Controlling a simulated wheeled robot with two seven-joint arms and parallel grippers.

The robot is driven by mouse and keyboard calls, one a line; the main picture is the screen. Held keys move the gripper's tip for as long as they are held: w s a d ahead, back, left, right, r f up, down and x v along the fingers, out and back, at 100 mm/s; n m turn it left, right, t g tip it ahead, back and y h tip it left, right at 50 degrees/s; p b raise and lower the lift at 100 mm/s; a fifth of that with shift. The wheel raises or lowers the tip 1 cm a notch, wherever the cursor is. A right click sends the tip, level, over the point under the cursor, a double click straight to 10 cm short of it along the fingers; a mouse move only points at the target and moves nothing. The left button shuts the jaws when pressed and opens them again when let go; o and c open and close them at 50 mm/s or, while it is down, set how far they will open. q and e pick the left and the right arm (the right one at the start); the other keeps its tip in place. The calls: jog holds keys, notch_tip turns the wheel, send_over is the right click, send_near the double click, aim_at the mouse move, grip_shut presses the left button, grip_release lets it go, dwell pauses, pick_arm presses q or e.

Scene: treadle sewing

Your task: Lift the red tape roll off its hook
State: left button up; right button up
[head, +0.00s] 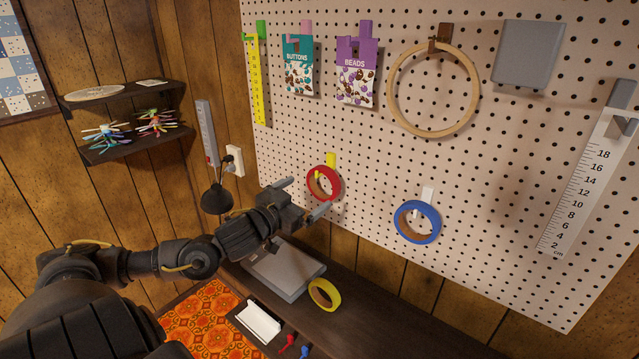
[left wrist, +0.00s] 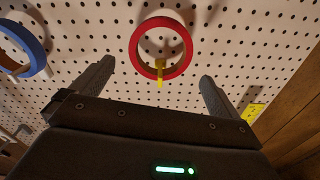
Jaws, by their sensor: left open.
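The red tape roll (head: 312,184) hangs on a yellow hook (head: 331,159) on the pegboard, left of the blue tape roll (head: 436,220). In the left wrist view the red roll (left wrist: 187,48) is ahead of the fingers, near the middle, with the yellow hook (left wrist: 160,76) showing through and below its ring. My left gripper (head: 302,197) is open and empty, its fingers spread just in front of and left of the roll. The roll appears apart from both fingers. My right gripper is not in view.
The pegboard (head: 375,180) also holds a wooden hoop (head: 392,112), bead and button packets, and a ruler (head: 580,180). Below, a yellow tape roll (head: 324,294) lies by a grey slab (head: 284,268) on the dark table. A black lamp (head: 217,198) stands behind my left arm.

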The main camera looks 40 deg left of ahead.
aim_at(324, 196)
pick_arm(q)
jog(key=w+p, duration=0.2)
jog(key=w, duration=0.5)
jog(key=shift+w+a+r, duration=0.1)
jog(key=shift+w, duration=0.55)
jog(key=c, duration=0.8)
jog(key=shift+r+p, duration=1)
jog(key=shift+p, duration=0.4)
jog(key=shift+s, duration=0.1)
jog(key=s+p, duration=0.2)
jog(key=s, duration=0.8)
jog(key=shift+p, duration=0.3)
